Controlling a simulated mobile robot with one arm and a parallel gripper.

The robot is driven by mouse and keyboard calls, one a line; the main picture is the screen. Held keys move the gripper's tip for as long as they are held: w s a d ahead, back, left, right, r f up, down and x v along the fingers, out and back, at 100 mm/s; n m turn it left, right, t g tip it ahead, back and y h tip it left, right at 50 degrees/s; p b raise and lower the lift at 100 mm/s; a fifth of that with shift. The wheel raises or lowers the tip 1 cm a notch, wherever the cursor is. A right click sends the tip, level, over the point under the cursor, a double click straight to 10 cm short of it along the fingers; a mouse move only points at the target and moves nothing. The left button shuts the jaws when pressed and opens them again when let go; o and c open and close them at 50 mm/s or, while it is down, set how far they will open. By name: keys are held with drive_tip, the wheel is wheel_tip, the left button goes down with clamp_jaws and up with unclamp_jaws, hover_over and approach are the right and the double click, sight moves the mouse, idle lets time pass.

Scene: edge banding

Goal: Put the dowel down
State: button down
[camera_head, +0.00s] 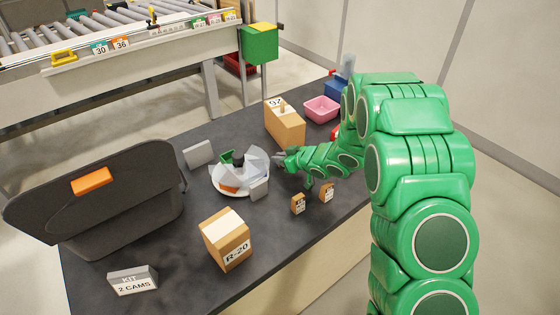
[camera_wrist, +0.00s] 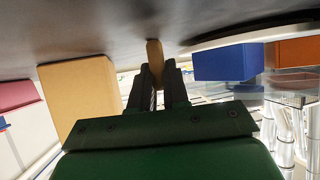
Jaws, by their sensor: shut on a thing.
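My gripper (camera_head: 283,157) is low over the dark worktop (camera_head: 190,245), between the white round dish and the tan box marked 92. In the wrist view my gripper (camera_wrist: 157,75) is shut on a tan dowel (camera_wrist: 154,54). The dowel sticks out past the fingertips towards the grey worktop surface, which fills the top of that view. I cannot tell whether its end touches the surface. In the head view the held dowel is too small or hidden to make out.
The tan box (camera_head: 287,130) with a small peg on top stands behind my gripper, near a pink bin (camera_head: 321,109). The white dish (camera_head: 228,186) is to the left. Two small brown pieces (camera_head: 298,204) (camera_head: 327,193) stand in front. An R-20 box (camera_head: 226,240) is nearer.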

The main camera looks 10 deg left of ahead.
drive_tip(key=shift+r, duration=0.1)
drive_tip(key=shift+r, duration=0.6)
drive_tip(key=s+d+r, duration=0.2)
drive_tip(key=s+r, duration=0.4)
drive_tip(key=s+d+r, duration=0.3)
drive_tip(key=s+r, duration=0.3)
drive_tip(key=s, duration=0.1)
drive_tip(key=w+a+r+n+g+y, duration=0.1)
drive_tip(key=w+a+r+n+g, duration=0.1)
drive_tip(key=w+r, duration=0.6)
drive_tip(key=w+a+r+n+g, duration=0.1)
drive_tip(key=w+r, duration=0.4)
drive_tip(key=w, duration=0.6)
drive_tip(key=shift+w+a+f, duration=0.7)
drive_tip(key=shift+w+f, duration=0.95)
drive_tip(key=shift+w, duration=0.6)
drive_tip(key=shift+w+a+f, duration=0.75)
drive_tip(key=shift+w+f, duration=0.95)
drive_tip(key=shift+w, duration=0.55)
drive_tip(key=shift+w+a+f, duration=0.7)
drive_tip(key=shift+w+f, duration=0.95)
drive_tip(key=shift+w, duration=0.6)
drive_tip(key=shift+f, duration=1.6)
drive_tip(key=shift+f, duration=0.1)
